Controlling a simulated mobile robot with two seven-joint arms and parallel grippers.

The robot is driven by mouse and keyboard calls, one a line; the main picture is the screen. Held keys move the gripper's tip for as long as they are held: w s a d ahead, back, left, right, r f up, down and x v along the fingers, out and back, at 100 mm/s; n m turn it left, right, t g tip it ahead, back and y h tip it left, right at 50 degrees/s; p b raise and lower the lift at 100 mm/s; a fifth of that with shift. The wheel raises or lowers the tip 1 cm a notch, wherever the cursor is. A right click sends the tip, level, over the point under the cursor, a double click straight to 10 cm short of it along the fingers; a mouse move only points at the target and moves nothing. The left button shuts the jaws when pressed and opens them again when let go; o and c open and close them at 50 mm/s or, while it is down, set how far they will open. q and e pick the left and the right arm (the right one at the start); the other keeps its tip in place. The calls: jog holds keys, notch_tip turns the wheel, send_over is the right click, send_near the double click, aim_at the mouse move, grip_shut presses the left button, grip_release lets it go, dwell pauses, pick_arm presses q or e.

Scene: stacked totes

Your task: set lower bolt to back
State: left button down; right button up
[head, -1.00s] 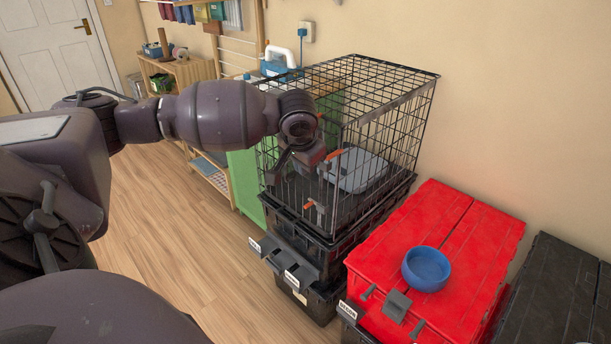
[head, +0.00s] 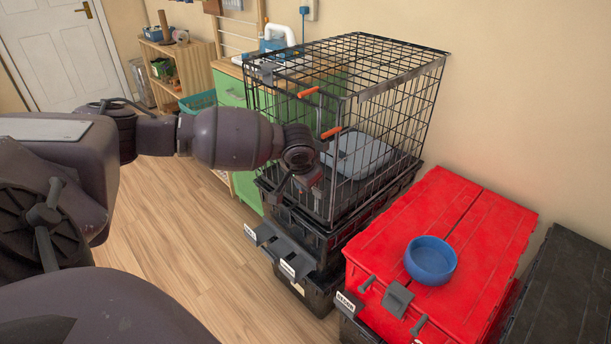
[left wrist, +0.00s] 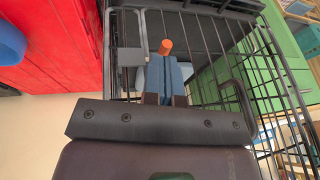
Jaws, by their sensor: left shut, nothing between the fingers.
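The black wire cage (head: 400,130) stands on stacked black totes. Two orange bolt handles show on its door side in the head view, a higher one (head: 308,91) and one below it (head: 331,132). The lower bolt's handle is hidden behind my left gripper (head: 309,180) there. My left gripper is shut and empty, low at the cage front. In the left wrist view its blue fingers (left wrist: 165,66) lie together, with an orange handle (left wrist: 165,47) just beyond their tips. I cannot tell whether they touch it. My right gripper is not in view.
A red tote lid (head: 455,230) with a blue bowl (head: 430,260) is right of the cage. A black tote (head: 570,285) stands beyond it. A grey-white tray (head: 358,155) is inside the cage. A green cabinet (head: 236,120) stands behind. The floor at left is clear.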

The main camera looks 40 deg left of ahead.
pick_arm(q)
jog(key=shift+x, duration=0.75)
jog(key=shift+a+r, duration=0.1)
jog(key=shift+a, duration=0.25)
jog(key=a, duration=0.3)
jog(key=shift+w+p, duration=0.1)
jog(key=shift+p, duration=0.2)
